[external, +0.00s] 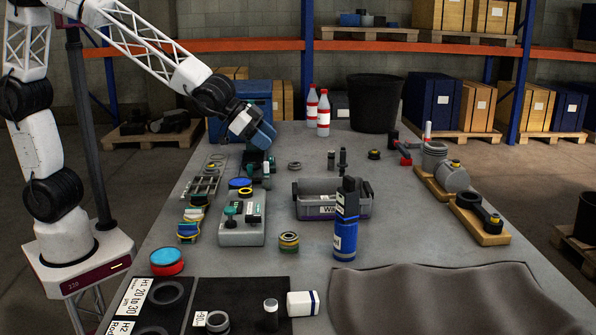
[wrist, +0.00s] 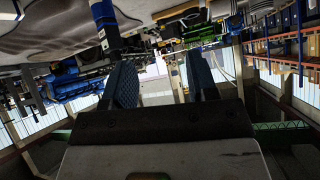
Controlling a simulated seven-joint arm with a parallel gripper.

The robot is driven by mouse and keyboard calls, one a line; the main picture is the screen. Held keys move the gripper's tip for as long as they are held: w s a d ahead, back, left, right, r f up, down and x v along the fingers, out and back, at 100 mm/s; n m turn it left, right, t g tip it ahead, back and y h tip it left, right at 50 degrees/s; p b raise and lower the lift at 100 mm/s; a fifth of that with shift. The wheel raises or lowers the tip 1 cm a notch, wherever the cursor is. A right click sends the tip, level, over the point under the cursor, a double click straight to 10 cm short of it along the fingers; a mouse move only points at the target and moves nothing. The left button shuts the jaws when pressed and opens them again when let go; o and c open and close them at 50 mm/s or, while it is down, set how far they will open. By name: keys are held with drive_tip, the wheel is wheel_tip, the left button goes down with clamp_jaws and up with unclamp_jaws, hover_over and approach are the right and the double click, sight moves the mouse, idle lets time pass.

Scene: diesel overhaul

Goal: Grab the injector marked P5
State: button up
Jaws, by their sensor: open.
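A grey block (external: 241,232) on the left-middle of the bench holds several small upright parts with dark and teal tops (external: 231,209), which look like injectors. Small white tags show by them, but I cannot read the markings, so I cannot tell which is P5. No injector can be made out clearly in the wrist view.
A blue spray can (external: 345,238) stands right of the block, in front of a grey bin (external: 313,207). A green-and-yellow ring stack (external: 289,242) is near the block. A dark bucket (external: 376,103) and red-white bottles (external: 323,112) stand at the back. A grey cloth (external: 450,300) covers the front right.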

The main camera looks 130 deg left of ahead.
drive_tip(key=a+f+n+t+y, duration=0.1)
drive_tip(key=a+f, duration=0.1)
drive_tip(key=a, duration=0.7)
drive_tip(key=a+f+y, duration=0.1)
drive_tip(key=a+f, duration=0.2)
drive_tip(key=a, duration=0.5)
drive_tip(key=n+t+y, duration=0.1)
approach(347, 164)
wheel_tip(347, 164, up, 4)
drive_tip(key=w+a, duration=0.1)
drive_tip(key=a, duration=0.1)
drive_tip(key=shift+w+d+f, duration=0.1)
drive_tip(key=shift+w+d, duration=0.1)
drive_tip(key=shift+x, duration=1.3)
drive_tip(key=shift+w, duration=0.1)
drive_tip(key=shift+x, duration=2.5)
clamp_jaws()
